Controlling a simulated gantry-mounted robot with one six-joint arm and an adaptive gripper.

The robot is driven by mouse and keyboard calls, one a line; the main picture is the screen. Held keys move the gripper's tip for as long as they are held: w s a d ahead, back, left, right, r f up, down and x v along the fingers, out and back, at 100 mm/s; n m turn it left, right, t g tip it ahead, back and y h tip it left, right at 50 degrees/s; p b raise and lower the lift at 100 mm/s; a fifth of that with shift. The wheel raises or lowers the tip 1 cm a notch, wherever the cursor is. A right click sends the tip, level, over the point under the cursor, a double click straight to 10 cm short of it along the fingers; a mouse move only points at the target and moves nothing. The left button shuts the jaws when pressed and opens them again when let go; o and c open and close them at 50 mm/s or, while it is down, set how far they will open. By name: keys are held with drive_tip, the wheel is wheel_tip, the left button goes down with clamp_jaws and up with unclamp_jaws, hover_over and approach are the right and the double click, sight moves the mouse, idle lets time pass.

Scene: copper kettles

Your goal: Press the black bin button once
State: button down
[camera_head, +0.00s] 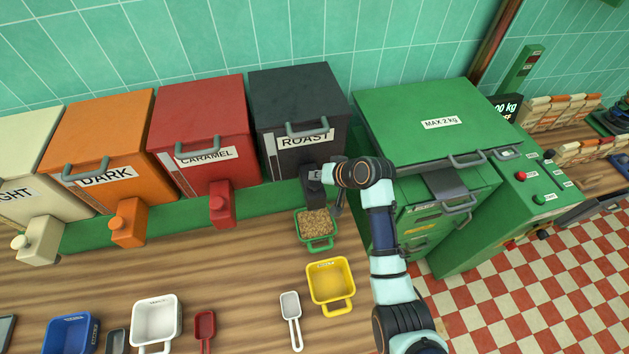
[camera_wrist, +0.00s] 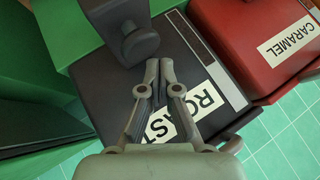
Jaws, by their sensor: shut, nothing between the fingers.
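The black bin (camera_head: 297,92), labelled ROAST, stands at the right end of the bin row in the head view. Its black button (camera_wrist: 140,45) is a rounded knob on the spout block at the bin's lower front. In the wrist view it lies just beyond and slightly left of the fingertips of my gripper (camera_wrist: 159,68). The fingers are shut and empty; I cannot tell whether they touch the button. In the head view my gripper (camera_head: 338,200) is beside the spout (camera_head: 313,190), with my wrist partly covering this area. A green scoop (camera_head: 316,243) with pale beans sits below the spout.
The green machine (camera_head: 445,125) stands close on the right. The red bin (camera_head: 203,115) is on the left, with orange and cream bins beyond. A yellow scoop (camera_head: 331,282) and other scoops lie on the wooden counter (camera_head: 230,275).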

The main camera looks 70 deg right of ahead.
sight(316, 183)
drive_tip(key=shift+r+p, duration=2.5)
drive_tip(key=shift+r, duration=0.15)
drive_tip(key=shift+f, duration=0.1)
drive_tip(key=w+a+r+n+t+p, duration=0.1)
drive_tip(key=w+a+r+n, duration=0.35)
drive_tip(key=a, duration=0.85)
drive_tip(key=w+a+r+n+p, duration=0.25)
drive_tip(key=w+a+r, duration=0.35)
drive_tip(key=a, duration=0.6)
drive_tip(key=s+a+r+n+t+y, duration=0.1)
drive_tip(key=s+a+r, duration=0.1)
drive_tip(key=a, duration=0.5)
drive_tip(key=s+a+r+n+t, duration=0.1)
drive_tip(key=s+a+r+n, duration=0.1)
drive_tip(key=a+r, duration=0.3)
drive_tip(key=s+a+r+n+t+y, duration=0.1)
drive_tip(key=s+a+r+n, duration=0.1)
drive_tip(key=a, duration=0.6)
drive_tip(key=shift+s+a+r+y+p, duration=0.2)
drive_tip(key=shift+a+r+y+p, duration=0.15)
drive_tip(key=shift+r, duration=0.3)
